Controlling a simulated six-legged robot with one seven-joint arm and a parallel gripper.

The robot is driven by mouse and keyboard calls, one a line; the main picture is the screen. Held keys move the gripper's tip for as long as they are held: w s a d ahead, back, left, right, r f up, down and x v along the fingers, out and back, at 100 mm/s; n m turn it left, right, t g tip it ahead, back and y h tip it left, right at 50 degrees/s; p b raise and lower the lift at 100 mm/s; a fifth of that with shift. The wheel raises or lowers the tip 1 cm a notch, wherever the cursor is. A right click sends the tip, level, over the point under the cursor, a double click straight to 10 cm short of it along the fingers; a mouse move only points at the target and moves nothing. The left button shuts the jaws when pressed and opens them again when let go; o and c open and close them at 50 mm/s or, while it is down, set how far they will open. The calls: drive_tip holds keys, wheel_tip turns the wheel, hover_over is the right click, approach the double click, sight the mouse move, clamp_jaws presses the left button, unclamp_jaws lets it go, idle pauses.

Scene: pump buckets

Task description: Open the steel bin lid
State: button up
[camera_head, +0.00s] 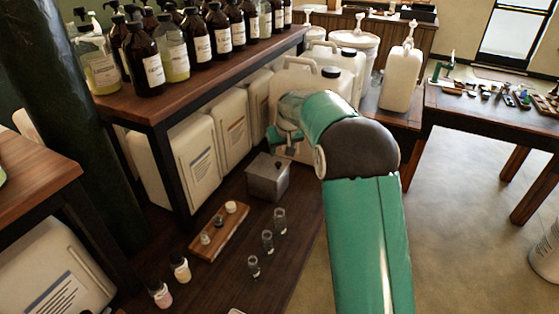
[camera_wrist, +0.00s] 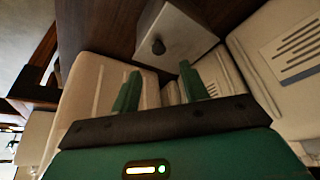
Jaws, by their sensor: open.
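The steel bin (camera_head: 267,177) is a small grey metal box on the dark wooden surface, below and in front of the shelf with bottles. Its lid (camera_wrist: 185,40) lies flat on top and carries a dark round knob (camera_wrist: 158,46). The lid looks closed. My gripper (camera_head: 284,137) is above and behind the bin in the head view, partly hidden by my own arm. In the wrist view its two green fingers (camera_wrist: 158,88) are apart with nothing between them. The knob lies beyond the fingertips, and the fingers do not appear to touch it.
White jugs (camera_head: 183,155) stand under the bottle shelf (camera_head: 200,87), left of the bin. More jugs (camera_head: 333,70) stand behind it. A wooden tray (camera_head: 219,232) with small caps and several glass vials (camera_head: 280,221) are in front. Open floor (camera_head: 450,230) is at right.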

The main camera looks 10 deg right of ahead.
sight(278, 163)
drive_tip(key=x, duration=0.8)
drive_tip(key=shift+d, duration=0.1)
clamp_jaws()
